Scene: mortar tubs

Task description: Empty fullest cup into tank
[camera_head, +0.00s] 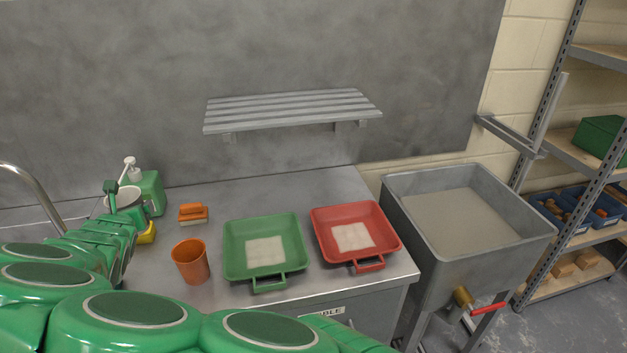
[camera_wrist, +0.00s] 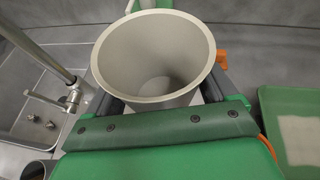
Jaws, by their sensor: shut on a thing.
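My gripper (camera_wrist: 158,104) is shut on a pale grey cup (camera_wrist: 118,58), with a finger on each side of it. The cup is upright and its wide mouth faces the wrist camera. Its inner wall looks bare, and I cannot tell whether anything lies at the bottom. In the head view the held cup (camera_head: 124,199) is at the left, over the counter, partly hidden by my green arm. An orange cup (camera_head: 190,262) stands on the counter; its contents cannot be made out. The grey metal tank (camera_head: 440,262) stands right of the counter, holding a flat grey fill.
A green tray (camera_head: 286,262) and a red tray (camera_head: 382,240) lie between the orange cup and the tank. A green soap bottle (camera_head: 152,190) and an orange-handled brush (camera_head: 193,212) are behind. A slatted shelf (camera_head: 290,108) juts from the wall. The tank's red-handled valve (camera_head: 487,310) sticks out front.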

